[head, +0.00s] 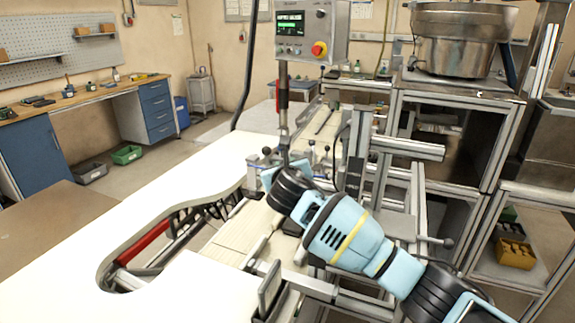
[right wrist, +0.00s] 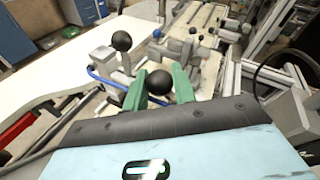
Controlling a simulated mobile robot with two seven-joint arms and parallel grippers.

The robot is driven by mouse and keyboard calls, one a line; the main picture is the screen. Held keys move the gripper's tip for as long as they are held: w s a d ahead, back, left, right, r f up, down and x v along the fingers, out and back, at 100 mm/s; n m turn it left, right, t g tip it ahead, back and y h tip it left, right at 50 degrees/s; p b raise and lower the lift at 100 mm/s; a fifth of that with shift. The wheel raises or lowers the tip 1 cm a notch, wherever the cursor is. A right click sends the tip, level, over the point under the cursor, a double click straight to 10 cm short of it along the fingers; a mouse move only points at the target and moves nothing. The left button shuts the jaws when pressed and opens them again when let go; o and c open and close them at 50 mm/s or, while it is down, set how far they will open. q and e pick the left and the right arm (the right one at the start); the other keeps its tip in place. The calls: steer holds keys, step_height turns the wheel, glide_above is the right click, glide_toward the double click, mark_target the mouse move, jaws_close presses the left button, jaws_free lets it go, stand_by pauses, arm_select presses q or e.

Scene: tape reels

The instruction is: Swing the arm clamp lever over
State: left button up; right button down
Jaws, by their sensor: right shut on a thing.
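In the right wrist view, my right gripper (right wrist: 159,78) has its two green fingers closed around a black ball knob, which I take to be that of the arm clamp lever (right wrist: 160,86). The rest of that lever is mostly hidden behind the knob and fingers. In the head view my light blue right arm reaches in from the lower right over the machine. Its wrist hides the fingertips and the held knob there. My left gripper is in neither view.
A second black ball knob (right wrist: 121,41) stands on a grey block left of my fingers. A white tabletop (head: 190,185) lies to the left. A control panel (head: 311,32) stands behind on a post. Aluminium framing and a metal bowl (head: 462,45) are to the right.

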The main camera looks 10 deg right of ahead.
steer(key=shift+a+f, duration=0.2)
steer(key=shift+f, duration=0.05)
steer(key=c, duration=1.2)
jaws_free()
steer(key=shift+r, duration=0.1)
steer(key=shift+v, duration=3.9)
